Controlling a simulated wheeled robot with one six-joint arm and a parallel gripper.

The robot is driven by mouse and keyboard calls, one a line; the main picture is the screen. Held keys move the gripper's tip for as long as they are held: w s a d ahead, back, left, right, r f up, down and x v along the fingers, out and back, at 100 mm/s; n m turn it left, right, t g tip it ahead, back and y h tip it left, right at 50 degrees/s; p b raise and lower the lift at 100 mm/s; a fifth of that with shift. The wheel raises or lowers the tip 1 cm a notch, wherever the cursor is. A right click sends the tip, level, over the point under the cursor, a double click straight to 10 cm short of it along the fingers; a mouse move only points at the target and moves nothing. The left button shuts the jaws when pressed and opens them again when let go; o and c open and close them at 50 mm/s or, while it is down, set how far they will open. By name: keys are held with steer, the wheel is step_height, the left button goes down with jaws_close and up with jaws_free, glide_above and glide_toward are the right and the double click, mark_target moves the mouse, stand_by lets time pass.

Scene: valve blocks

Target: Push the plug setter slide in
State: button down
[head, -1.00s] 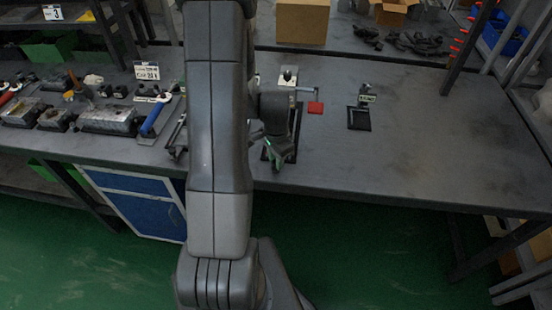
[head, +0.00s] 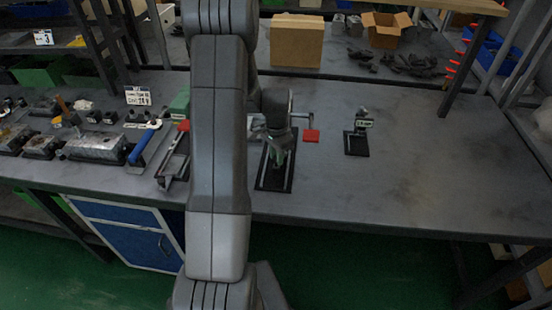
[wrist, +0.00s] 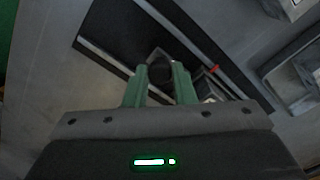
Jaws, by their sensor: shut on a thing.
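The plug setter shows in the head view as a black base plate (head: 262,184) with a light rail, lying on the bench right of my arm. My gripper (head: 280,158) is over the plate, beyond its near end. In the wrist view the green fingers of my gripper (wrist: 160,80) are shut on a dark round knob (wrist: 160,68). A grey block shows just behind the knob. The plate also fills the upper middle of the wrist view (wrist: 118,40). My gripper and arm hide the far part of the setter in the head view.
A small fixture on a black plate (head: 357,144) stands further right. Valve blocks (head: 95,146) and a blue-handled tool (head: 141,147) lie on the left. The bench's right side is clear.

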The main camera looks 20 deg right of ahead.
steer(key=shift+w+d+r, duration=0.1)
steer(key=shift+w, duration=0.1)
steer(key=c, duration=1.2)
jaws_free()
steer(key=shift+w, duration=0.1)
step_height(320, 180, up, 14)
steer(key=b, duration=0.1)
steer(key=shift+f, duration=0.3)
